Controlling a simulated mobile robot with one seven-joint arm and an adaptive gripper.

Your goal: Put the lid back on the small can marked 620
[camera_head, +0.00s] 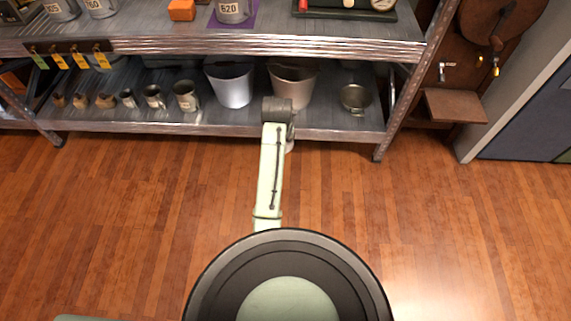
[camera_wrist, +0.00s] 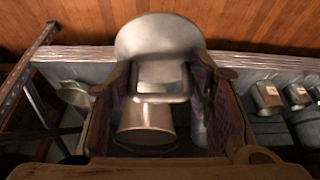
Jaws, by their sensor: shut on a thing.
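The can marked 620 (camera_head: 233,10) stands on a purple mat (camera_head: 216,22) on the upper shelf. Its top is cut off by the frame edge. In the head view, my pale arm reaches toward the lower shelf, and the fingers and the lid cannot be made out.
The lower shelf (camera_head: 340,123) bears two buckets (camera_head: 232,85), several mugs (camera_head: 186,97) and a metal strainer (camera_head: 356,97). Other numbered cans (camera_head: 100,8), an orange block (camera_head: 181,10) and a green-based device (camera_head: 345,13) are on the upper shelf. The wooden floor (camera_head: 130,220) is clear.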

